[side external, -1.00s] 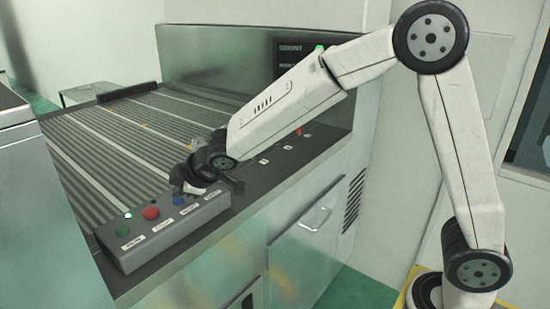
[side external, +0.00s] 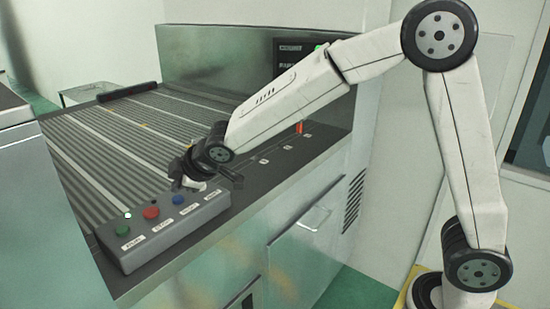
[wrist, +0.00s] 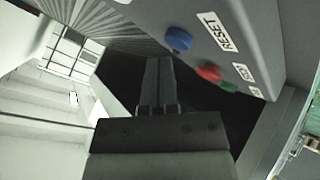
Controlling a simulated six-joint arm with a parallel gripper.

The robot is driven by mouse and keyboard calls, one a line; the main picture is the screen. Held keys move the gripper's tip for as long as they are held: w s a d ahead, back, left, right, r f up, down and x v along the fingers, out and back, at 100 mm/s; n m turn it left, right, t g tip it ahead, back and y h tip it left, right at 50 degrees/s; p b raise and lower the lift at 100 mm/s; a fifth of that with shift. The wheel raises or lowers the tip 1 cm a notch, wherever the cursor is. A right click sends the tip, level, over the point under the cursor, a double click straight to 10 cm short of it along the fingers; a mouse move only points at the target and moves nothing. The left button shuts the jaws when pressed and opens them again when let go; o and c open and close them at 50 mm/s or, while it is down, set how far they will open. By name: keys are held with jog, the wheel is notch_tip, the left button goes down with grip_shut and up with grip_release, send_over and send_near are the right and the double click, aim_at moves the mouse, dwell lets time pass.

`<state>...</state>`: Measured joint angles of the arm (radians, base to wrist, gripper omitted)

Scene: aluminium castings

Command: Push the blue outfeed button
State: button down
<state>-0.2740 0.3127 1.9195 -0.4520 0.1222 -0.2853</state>
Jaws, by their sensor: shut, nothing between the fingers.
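The blue button (side external: 179,199) is on the grey sloped control box, right of the red button. In the wrist view the blue button (wrist: 178,39) is just right of my fingertips, with a label reading RESET beside it. My gripper (side external: 184,178) is just above and behind the box, close to the blue button. In the wrist view my gripper (wrist: 159,62) shows its fingers together and empty. I see a small gap between the fingers and the button in the picture, but cannot tell the depth.
The control box (side external: 150,247) also bears a red button (side external: 151,213) and a green button (side external: 122,229). A ribbed roller conveyor (side external: 110,135) lies behind it. A small red item (side external: 299,128) stands on the ledge to the right. A dark display panel (side external: 290,55) is on the back wall.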

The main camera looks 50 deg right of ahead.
aim_at(181, 199)
jog(key=shift+r, duration=0.15)
jog(key=shift+r, duration=2.45)
jog(key=s+d+f+m+g, duration=0.2)
jog(key=s+d+f+m, duration=0.1)
jog(key=s, duration=0.5)
jog(key=s+d+f+m+g+h, duration=0.1)
jog(key=s+d+f+m+g, duration=0.1)
jog(key=s+d+f+m, duration=0.2)
jog(key=s+d+f+m+g, duration=0.2)
jog(key=s+d+f+m, duration=0.2)
jog(key=s+f, duration=0.5)
jog(key=s+d, duration=0.2)
jog(key=s, duration=0.1)
jog(key=shift+d+h, duration=0.35)
jog(key=shift+h, duration=0.05)
